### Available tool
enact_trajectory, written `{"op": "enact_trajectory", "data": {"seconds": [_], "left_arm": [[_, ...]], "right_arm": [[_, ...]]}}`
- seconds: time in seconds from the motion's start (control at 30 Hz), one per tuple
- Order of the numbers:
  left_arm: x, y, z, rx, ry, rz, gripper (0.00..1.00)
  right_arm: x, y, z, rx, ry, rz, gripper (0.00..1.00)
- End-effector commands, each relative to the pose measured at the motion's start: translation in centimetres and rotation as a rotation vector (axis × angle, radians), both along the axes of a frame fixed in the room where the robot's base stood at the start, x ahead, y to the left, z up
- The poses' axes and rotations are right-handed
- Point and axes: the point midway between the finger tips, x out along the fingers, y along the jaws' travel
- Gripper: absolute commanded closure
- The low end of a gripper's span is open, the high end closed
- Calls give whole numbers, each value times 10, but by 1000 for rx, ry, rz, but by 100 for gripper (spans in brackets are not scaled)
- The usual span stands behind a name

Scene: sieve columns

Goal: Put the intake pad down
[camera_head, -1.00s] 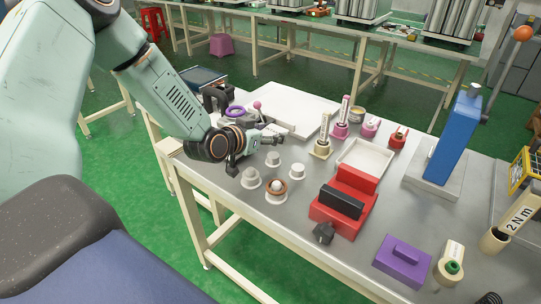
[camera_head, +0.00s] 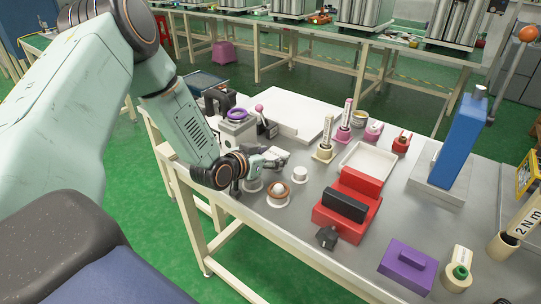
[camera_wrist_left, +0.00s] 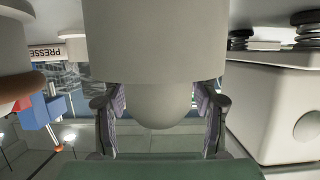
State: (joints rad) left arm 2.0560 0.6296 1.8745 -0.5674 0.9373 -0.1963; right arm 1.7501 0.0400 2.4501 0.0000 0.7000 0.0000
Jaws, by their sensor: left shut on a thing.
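My left gripper (camera_head: 268,160) is shut on a white, round-ended piece, which seems to be the intake pad (camera_head: 280,153). It is low over the near-left part of the steel table. In the left wrist view the pad (camera_wrist_left: 155,55) fills the middle, and the fingers (camera_wrist_left: 160,118) sit on either side of its rounded end. I cannot tell whether the pad touches anything beneath it. White knobbed posts stand close by: one with a brown ring (camera_head: 277,196), one plain (camera_head: 300,174), and one partly hidden by the gripper (camera_head: 253,187). My right gripper is not in view.
A grey block with a purple ring (camera_head: 237,114) stands just behind the gripper. A red block with a black bar (camera_head: 345,205), a white tray (camera_head: 368,161), a purple block (camera_head: 407,262) and a blue column (camera_head: 458,140) stand to the right. A white board (camera_head: 295,112) lies behind.

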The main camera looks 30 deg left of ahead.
Motion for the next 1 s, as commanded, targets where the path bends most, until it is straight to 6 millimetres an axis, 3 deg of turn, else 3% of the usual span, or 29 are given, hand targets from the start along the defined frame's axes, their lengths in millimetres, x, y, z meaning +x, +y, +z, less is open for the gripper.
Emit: {"op": "enact_trajectory", "data": {"seconds": [0.3, 0.7, 1.0], "left_arm": [[0, 0, 0, 0, 0, 0, 18], [0, 0, 0, -2, -1, 1, 18], [-44, 2, 24, -7, 0, 5, 18]], "right_arm": [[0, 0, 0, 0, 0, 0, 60], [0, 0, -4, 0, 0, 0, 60], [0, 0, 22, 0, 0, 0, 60]]}}
